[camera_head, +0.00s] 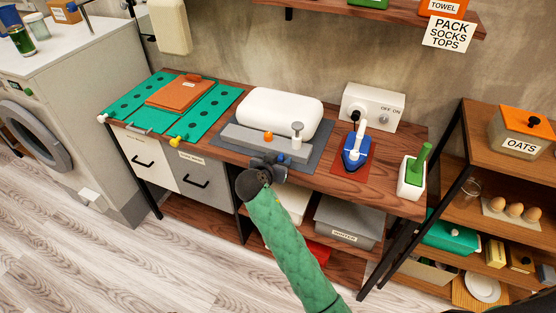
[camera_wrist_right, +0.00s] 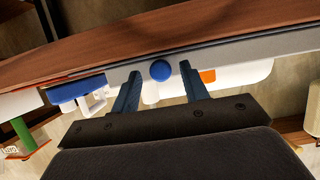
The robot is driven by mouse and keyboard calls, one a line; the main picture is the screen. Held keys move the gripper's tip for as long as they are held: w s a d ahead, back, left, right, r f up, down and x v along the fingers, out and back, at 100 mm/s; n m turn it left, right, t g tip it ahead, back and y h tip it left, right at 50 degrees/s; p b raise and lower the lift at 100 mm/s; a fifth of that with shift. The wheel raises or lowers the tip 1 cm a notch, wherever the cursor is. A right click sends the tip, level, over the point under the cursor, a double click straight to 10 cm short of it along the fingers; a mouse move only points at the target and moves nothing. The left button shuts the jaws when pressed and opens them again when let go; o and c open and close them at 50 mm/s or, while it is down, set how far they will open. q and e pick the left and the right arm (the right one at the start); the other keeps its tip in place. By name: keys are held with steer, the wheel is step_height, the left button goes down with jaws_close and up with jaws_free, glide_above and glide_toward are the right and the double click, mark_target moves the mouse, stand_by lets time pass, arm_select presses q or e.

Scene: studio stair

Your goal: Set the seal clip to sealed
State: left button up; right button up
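A long light-grey bar (camera_head: 245,140), which I take to be the seal clip, lies on a dark grey mat in front of a white rounded bag-like object (camera_head: 280,110). The bar carries an orange knob (camera_head: 268,135) and a grey-topped post (camera_head: 297,130). A blue round knob (camera_head: 281,157) shows at its front edge. My right gripper (camera_head: 267,162) is at the counter's front edge, close to the knob. In the right wrist view the open fingers (camera_wrist_right: 160,88) have the blue knob (camera_wrist_right: 160,70) between their tips; contact cannot be told. My left gripper is out of view.
A blue iron (camera_head: 356,152) stands on a red mat to the right. A white holder with a green handle (camera_head: 412,175) stands at the counter's right end. Drawers and bins are below.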

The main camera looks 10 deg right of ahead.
mark_target(279, 159)
steer(key=shift+s+a, duration=0.15)
steer(key=shift+a, duration=0.05)
steer(key=shift+s+a+r, duration=0.15)
steer(key=shift+s+a, duration=0.05)
steer(key=shift+s, duration=0.1)
steer(key=b+v, duration=0.1)
steer(key=v, duration=0.2)
steer(key=shift+s+a, duration=0.15)
steer(key=shift+s, duration=0.1)
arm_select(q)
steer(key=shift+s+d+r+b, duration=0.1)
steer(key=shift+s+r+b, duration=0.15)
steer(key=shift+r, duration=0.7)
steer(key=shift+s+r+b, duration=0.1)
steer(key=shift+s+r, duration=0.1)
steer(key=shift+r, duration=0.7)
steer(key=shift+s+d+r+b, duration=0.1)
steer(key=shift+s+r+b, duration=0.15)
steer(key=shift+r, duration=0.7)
arm_select(e)
steer(key=shift+v, duration=1.5)
steer(key=shift+r, duration=0.1)
